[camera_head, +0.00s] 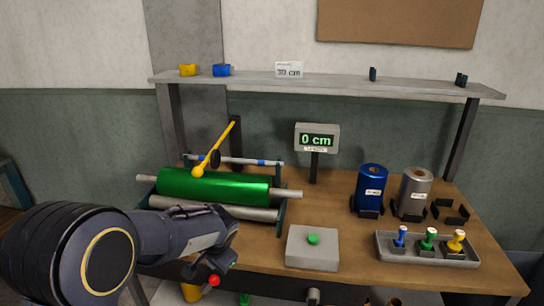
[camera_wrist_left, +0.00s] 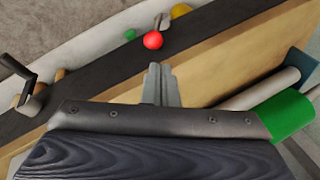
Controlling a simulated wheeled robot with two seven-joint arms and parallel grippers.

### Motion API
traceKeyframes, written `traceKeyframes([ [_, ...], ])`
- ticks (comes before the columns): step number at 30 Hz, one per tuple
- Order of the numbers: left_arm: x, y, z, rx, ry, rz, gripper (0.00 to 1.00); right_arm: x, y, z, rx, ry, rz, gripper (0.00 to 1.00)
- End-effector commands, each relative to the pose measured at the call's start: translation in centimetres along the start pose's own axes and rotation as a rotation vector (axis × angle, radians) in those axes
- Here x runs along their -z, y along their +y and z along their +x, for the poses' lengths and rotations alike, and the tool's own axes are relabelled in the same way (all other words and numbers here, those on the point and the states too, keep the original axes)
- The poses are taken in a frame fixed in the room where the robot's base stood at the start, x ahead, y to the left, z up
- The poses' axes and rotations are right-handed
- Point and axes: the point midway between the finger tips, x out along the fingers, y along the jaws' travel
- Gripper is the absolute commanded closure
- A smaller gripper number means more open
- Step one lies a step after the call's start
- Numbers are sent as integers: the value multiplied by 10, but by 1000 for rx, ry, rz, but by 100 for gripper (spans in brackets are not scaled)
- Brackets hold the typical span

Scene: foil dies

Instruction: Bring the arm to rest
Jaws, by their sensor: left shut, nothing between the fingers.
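My left arm (camera_head: 180,232) reaches in from the lower left in the head view, in front of the roller machine. Its gripper (camera_head: 228,264) is at the front edge of the table. In the left wrist view the gripper (camera_wrist_left: 157,70) is shut, with its fingers together and nothing held. The fingers point toward the table's front edge, near a red ball-shaped knob (camera_wrist_left: 153,40). This red knob also shows in the head view (camera_head: 214,281), just below the gripper. My right gripper is not in view.
A green roll (camera_head: 213,187) lies in the machine beneath a yellow lever (camera_head: 217,148). A grey box with a green button (camera_head: 313,239), a display reading 0 cm (camera_head: 317,139), blue (camera_head: 371,184) and silver (camera_head: 415,187) rolls, and a tray (camera_head: 385,256) of three handled dies stand right.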

Motion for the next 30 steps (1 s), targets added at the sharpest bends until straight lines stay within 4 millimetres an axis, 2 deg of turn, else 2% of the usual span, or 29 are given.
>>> traceKeyframes([
  [4,-46,-6,-28,-139,26,-170,100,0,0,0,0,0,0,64],
  [8,-96,1,-64,-286,70,-339,100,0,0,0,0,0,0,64],
  [12,-146,19,-103,-409,133,-493,100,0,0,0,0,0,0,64],
  [18,-203,58,-144,-508,224,-659,100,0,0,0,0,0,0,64],
  [24,-230,88,-157,-533,273,-744,100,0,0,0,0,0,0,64],
  [30,-236,96,-159,-537,283,-762,100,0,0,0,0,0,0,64],
])
